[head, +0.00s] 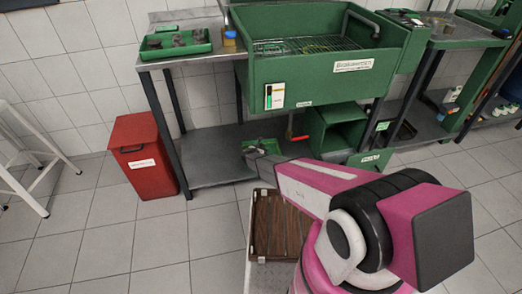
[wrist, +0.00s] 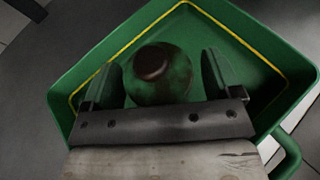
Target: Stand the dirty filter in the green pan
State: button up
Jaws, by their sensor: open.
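The dirty filter (wrist: 160,74), round and mottled green with a brown cap, shows end-on in the wrist view. It is inside the green pan (wrist: 70,92), which has a yellow line around its inside. My gripper (wrist: 168,75) is open, with one finger on each side of the filter and a gap at the right finger. Contact at the left finger is unclear. The filter's lower part is hidden, so I cannot tell surely that it stands upright. In the head view, my gripper (head: 258,152) is at the pan (head: 248,145) on the low shelf.
The green wash basin (head: 330,65) overhangs the low shelf (head: 210,160). A green tray of grey parts (head: 152,52) is on the bench above. A red bin (head: 142,155) stands at the left. A brown slatted tray (head: 275,225) is beside my arm.

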jog(key=v, duration=1.2)
jog(key=s+d+r+m+g+h, duration=0.1)
jog(key=s+d+r+m+g, duration=0.3)
jog(key=d+r+m, duration=0.6)
jog(key=s+d+r+m+g+h, duration=0.1)
jog(key=s+d+r+m+g, duration=0.3)
jog(key=d+r+m, duration=0.55)
jog(key=s+d+r+m+g+y, duration=0.2)
jog(key=s+d+r+m+y, duration=0.1)
jog(key=s+r, duration=0.4)
jog(key=s+d+r+m+g+y, duration=0.2)
jog(key=s+d+r+m+y, duration=0.2)
jog(key=s+r+m, duration=0.3)
jog(key=shift+s+d+m+y, duration=0.3)
jog(key=shift+s+d+m, duration=0.45)
jog(key=shift+d, duration=0.1)
jog(key=shift+o, duration=0.5)
